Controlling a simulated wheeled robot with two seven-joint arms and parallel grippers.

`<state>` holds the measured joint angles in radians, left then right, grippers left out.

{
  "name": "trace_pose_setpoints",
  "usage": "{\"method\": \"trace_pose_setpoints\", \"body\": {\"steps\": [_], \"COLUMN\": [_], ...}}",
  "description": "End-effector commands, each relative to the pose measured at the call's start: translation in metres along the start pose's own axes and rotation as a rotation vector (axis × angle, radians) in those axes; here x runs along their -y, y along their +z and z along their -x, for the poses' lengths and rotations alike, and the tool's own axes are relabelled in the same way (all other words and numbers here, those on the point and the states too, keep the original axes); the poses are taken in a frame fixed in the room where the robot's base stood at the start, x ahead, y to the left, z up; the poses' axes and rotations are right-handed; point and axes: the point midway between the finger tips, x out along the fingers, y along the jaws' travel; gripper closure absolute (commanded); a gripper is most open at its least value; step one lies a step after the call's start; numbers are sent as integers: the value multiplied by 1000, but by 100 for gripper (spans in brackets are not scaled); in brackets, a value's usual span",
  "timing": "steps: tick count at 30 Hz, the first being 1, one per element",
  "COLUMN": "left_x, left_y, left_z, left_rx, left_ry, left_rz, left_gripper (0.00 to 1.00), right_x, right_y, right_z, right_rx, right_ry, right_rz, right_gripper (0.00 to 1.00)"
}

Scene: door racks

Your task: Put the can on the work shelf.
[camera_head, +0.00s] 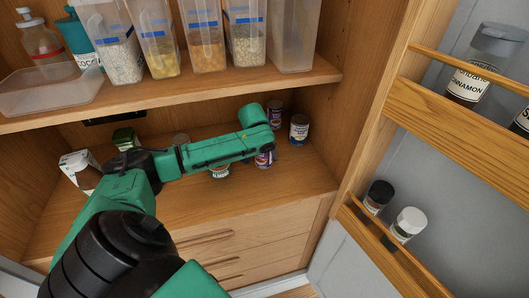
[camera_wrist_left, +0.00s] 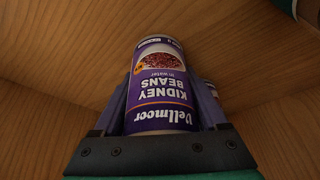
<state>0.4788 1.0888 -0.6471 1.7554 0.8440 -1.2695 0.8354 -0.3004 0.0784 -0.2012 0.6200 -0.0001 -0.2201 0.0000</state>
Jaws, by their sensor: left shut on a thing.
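In the left wrist view, my left gripper (camera_wrist_left: 162,108) is shut on a can of kidney beans (camera_wrist_left: 160,85) with a purple label. The can is between the two fingers, and its lettering is upside down in that view. In the head view, my green left arm reaches over the wooden work shelf (camera_head: 300,172) above the drawers. The gripper's fingers are mostly hidden there by the arm. A purple-labelled can (camera_head: 265,159) shows just below the arm's end; I cannot tell surely whether it is the held one. My right gripper is not in view.
Two cans stand at the back right, one purple (camera_head: 274,114) and one white-labelled (camera_head: 299,129). Another can (camera_head: 220,171) is partly under the arm. A white carton (camera_head: 77,168) is at left. Tall containers (camera_head: 205,45) fill the upper shelf. A door rack (camera_head: 485,120) is at right.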

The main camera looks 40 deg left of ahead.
Motion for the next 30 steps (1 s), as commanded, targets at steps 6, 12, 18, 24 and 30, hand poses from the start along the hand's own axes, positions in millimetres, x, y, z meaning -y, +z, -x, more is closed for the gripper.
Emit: {"method": "trace_pose_setpoints", "body": {"steps": [6, 12, 18, 24, 30], "left_x": [0, 0, 1, 1, 0], "left_y": [1, -1, -1, -1, 0], "left_z": [-1, 3, 44, 97, 121], "left_rx": [1, -2, -4, -4, 0], "left_ry": [0, 0, -2, -2, 1], "left_rz": [0, 0, -1, 0, 0], "left_gripper": [0, 0, 0, 0, 0], "right_x": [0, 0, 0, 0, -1], "right_y": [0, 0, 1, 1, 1], "right_z": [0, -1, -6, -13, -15], "right_rx": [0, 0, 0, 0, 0], "right_ry": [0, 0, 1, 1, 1], "right_rz": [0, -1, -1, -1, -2], "right_gripper": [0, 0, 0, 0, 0]}}
